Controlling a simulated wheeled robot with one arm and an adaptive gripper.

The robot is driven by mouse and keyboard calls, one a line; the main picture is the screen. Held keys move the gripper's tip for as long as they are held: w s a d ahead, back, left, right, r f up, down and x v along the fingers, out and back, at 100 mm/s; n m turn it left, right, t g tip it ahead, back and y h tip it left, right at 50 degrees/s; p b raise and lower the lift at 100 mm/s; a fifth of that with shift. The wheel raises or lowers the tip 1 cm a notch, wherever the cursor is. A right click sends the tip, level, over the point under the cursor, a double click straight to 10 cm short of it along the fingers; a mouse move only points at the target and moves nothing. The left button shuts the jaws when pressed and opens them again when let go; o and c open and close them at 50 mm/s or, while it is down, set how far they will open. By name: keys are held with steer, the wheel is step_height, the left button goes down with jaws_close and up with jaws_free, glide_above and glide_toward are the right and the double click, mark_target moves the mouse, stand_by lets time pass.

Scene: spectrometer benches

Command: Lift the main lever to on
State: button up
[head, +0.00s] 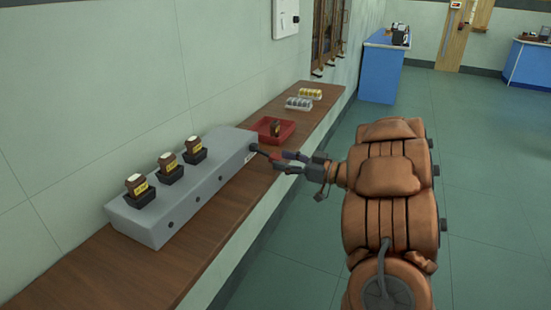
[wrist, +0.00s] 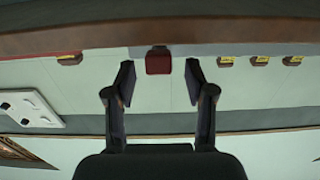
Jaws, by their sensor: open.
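The main lever (head: 273,156) has a dark arm and a red grip and sticks out from the right end of a grey box (head: 150,217) on the wall bench. Its red grip (wrist: 158,61) also shows in the wrist view, between and slightly beyond my fingertips. My gripper (head: 288,162) is open beside the lever's grip, with one finger on each side in the wrist view (wrist: 160,78). No contact with the grip is visible. Whether the lever's arm is raised or lowered is hard to tell from these angles.
Three brown blocks with yellow labels (head: 167,163) stand in dark holders on the box. A red tray (head: 289,136) holding a dark block lies behind the lever. Small white (head: 299,103) and yellow (head: 310,94) items sit farther along the wooden bench (head: 110,262). The floor at right is clear.

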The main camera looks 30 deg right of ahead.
mark_target(275, 155)
steer(key=shift+x, duration=1.7)
jaws_close()
